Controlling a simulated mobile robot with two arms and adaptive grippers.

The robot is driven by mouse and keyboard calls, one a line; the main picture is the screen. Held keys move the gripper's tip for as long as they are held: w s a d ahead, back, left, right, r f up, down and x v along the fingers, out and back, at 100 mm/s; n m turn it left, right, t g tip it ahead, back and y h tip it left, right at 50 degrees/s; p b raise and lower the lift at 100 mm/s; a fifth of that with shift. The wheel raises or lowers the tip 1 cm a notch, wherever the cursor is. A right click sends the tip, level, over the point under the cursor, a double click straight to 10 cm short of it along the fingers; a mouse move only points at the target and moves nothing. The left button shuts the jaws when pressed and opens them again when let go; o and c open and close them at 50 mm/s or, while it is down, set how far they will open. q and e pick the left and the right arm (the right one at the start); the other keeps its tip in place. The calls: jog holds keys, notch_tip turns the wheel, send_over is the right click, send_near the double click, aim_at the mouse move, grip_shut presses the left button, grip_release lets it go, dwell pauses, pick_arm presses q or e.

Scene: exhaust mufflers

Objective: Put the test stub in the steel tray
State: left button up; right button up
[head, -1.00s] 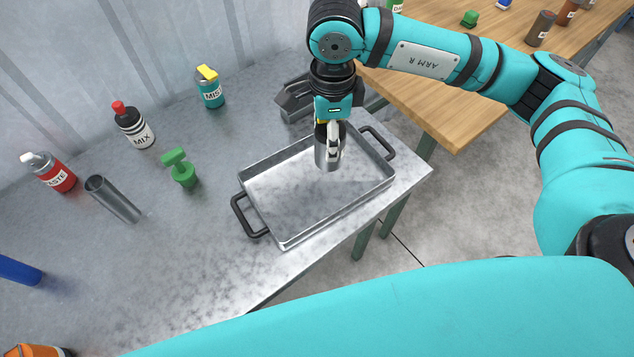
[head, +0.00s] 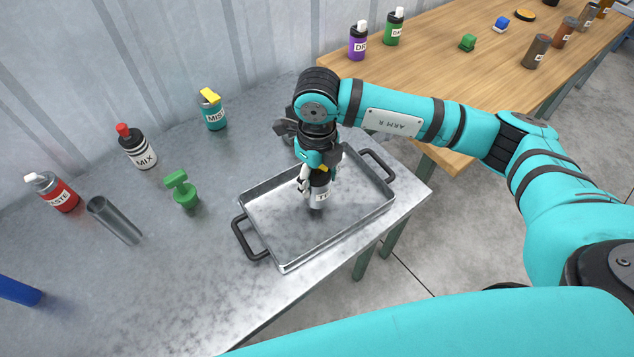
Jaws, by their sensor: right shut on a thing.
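The steel tray (head: 345,229) lies on the metal bench, a shallow grey pan with a black handle at each end. My right gripper (head: 313,184) reaches down over the tray from above and is shut on the test stub (head: 319,196), a short grey cylinder with a white label partly showing. The stub is roughly upright inside the tray's outline, low over the floor of the tray. I cannot tell whether its bottom touches the tray. My left gripper is not in view.
On the metal bench to the left are a grey pipe (head: 114,220), a green clamp-like piece (head: 182,190), a MIX bottle (head: 138,147), a teal MIST can (head: 212,110) and a red bottle (head: 53,192). A wooden table (head: 440,70) with several items stands behind right.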

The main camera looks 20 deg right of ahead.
notch_tip(320, 180, down, 3)
jog(key=shift+p, duration=0.3)
jog(key=shift+f+b, duration=0.25)
jog(key=shift+b, duration=0.1)
jog(key=o, duration=1.2)
jog(key=shift+r, duration=0.1)
jog(key=shift+o, duration=0.2)
jog(key=shift+r+p, duration=0.3)
jog(key=shift+r, duration=0.05)
notch_tip(320, 180, up, 12)
jog(key=shift+s+f+b, duration=0.1)
jog(key=shift+f+b, duration=0.05)
jog(key=shift+b, duration=1)
jog(key=shift+f, duration=0.1)
